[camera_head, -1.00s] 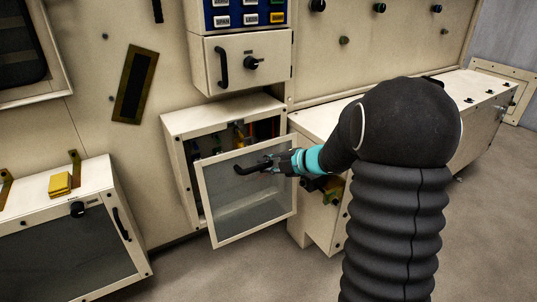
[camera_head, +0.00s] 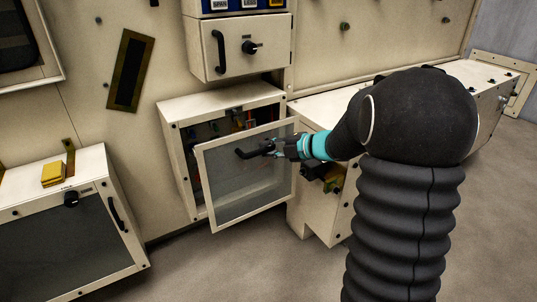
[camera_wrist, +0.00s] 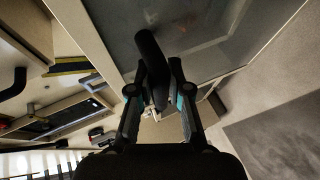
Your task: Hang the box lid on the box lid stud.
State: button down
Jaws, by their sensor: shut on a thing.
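The box lid (camera_head: 245,180) is a cream-framed, grey see-through panel with a black bar handle (camera_head: 250,153). My gripper (camera_head: 278,148) is shut on that handle from the right. The lid hangs tilted in front of the open cream box (camera_head: 220,98), covering much of its opening. In the wrist view the handle (camera_wrist: 151,62) runs between my fingers (camera_wrist: 160,98), with the lid panel (camera_wrist: 205,35) behind it. Small dark studs, one of them this stud (camera_head: 345,25), stick out of the wall. I cannot tell which is the box lid stud.
A drawer-like unit (camera_head: 250,62) with a handle and knob sits above the box. A low cabinet (camera_head: 95,180) with a yellow block (camera_head: 54,173) stands at left. A long cream bench (camera_head: 330,108) is at right, close by my arm. The floor in front is clear.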

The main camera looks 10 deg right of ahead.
aim_at(264, 138)
jog(key=shift+f+b, duration=0.1)
jog(key=shift+b, duration=0.2)
jog(key=shift+w+r, duration=0.15)
jog(key=shift+r, duration=0.1)
jog(key=shift+w+a+p, duration=0.25)
jog(key=shift+w+a, duration=0.05)
jog(key=shift+w, duration=0.55)
jog(key=shift+w+a+p, duration=0.25)
jog(key=shift+w+p, duration=0.05)
jog(key=shift+w, duration=0.5)
jog(key=shift+w+a+p, duration=0.25)
jog(key=shift+w+a, duration=0.05)
jog(key=shift+w, duration=0.55)
jog(key=shift+w+a, duration=0.1)
jog(key=shift+w, duration=0.15)
jog(key=shift+w+a+p, duration=0.25)
jog(key=shift+w+p, duration=0.05)
jog(key=shift+w, duration=0.4)
jog(key=shift+w+a, duration=0.1)
jog(key=shift+w, duration=0.3)
jog(key=shift+f+t+b, duration=0.3)
jog(key=shift+f+b, duration=0.1)
jog(key=shift+f, duration=0.05)
jog(key=shift+r, duration=0.1)
